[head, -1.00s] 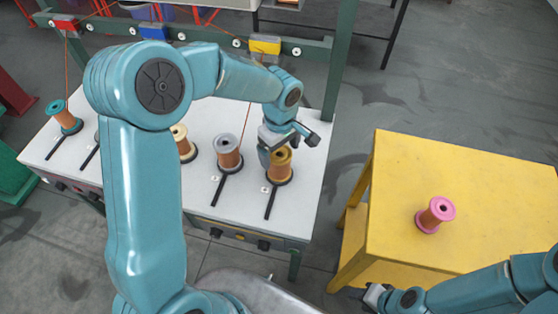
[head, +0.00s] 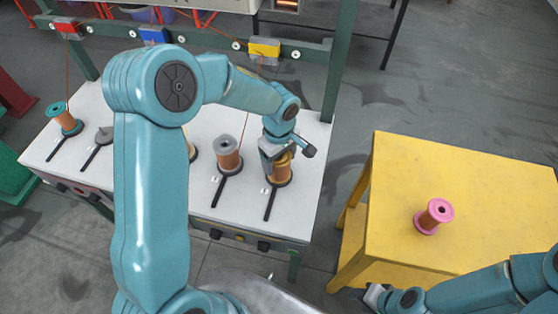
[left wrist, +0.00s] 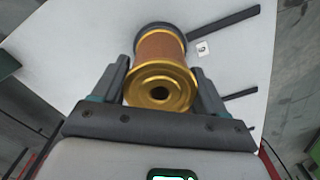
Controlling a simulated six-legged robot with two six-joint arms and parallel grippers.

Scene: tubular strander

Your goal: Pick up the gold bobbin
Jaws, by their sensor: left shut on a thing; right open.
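The gold bobbin (head: 281,171), with gold flanges and copper-coloured wire, stands upright at the right end of the white bench (head: 308,190). My left gripper (head: 276,160) is over its top, shut on it. In the left wrist view the bobbin (left wrist: 161,62) sits between the two fingers of the left gripper (left wrist: 160,85), its gold end facing the camera. Its base is still at the dark holder on the bench. My right gripper (head: 374,295) is open and empty at the lower right, beside the yellow table.
A silver-grey bobbin (head: 228,156) stands just left of the gold one, and a teal bobbin (head: 63,119) at the far left. A green frame post (head: 340,60) rises behind the bench.

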